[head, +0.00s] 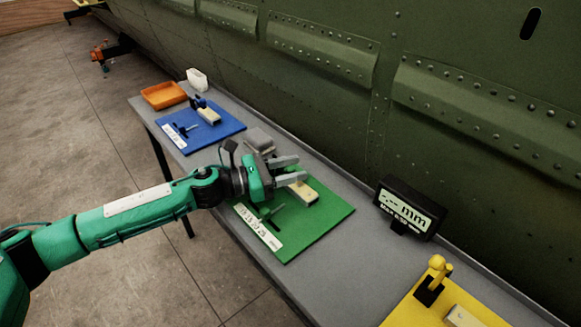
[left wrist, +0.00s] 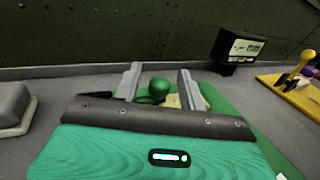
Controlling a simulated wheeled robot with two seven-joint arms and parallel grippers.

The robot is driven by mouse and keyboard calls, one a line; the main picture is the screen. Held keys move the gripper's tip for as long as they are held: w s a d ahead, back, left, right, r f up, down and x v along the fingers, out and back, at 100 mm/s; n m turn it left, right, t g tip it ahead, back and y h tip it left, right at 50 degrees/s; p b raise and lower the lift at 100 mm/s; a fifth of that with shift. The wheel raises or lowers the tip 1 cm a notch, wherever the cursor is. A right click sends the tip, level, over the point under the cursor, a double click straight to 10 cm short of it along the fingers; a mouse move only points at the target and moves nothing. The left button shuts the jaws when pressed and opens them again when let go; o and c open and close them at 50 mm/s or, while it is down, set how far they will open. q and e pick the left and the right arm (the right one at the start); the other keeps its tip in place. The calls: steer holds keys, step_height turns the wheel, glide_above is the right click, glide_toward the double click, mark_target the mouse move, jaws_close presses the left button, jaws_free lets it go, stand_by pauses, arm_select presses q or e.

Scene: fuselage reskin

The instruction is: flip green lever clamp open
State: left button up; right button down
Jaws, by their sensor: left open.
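My left gripper (head: 297,168) is open above the green mat (head: 320,228). In the left wrist view its two fingers (left wrist: 160,76) stand either side of the round green knob of the lever clamp (left wrist: 158,87). I cannot tell whether either finger touches the knob. In the head view the gripper hides most of the clamp's lever. My right gripper is in neither view.
A blue mat (head: 225,125) with its own clamp and an orange tray (head: 163,95) are at the table's far end. A black display (head: 408,209) stands at the back edge. A yellow plate (head: 405,312) with a yellow-knobbed lever (head: 437,267) is near right. The green riveted fuselage wall (head: 330,100) runs behind.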

arm_select(q)
jaws_close()
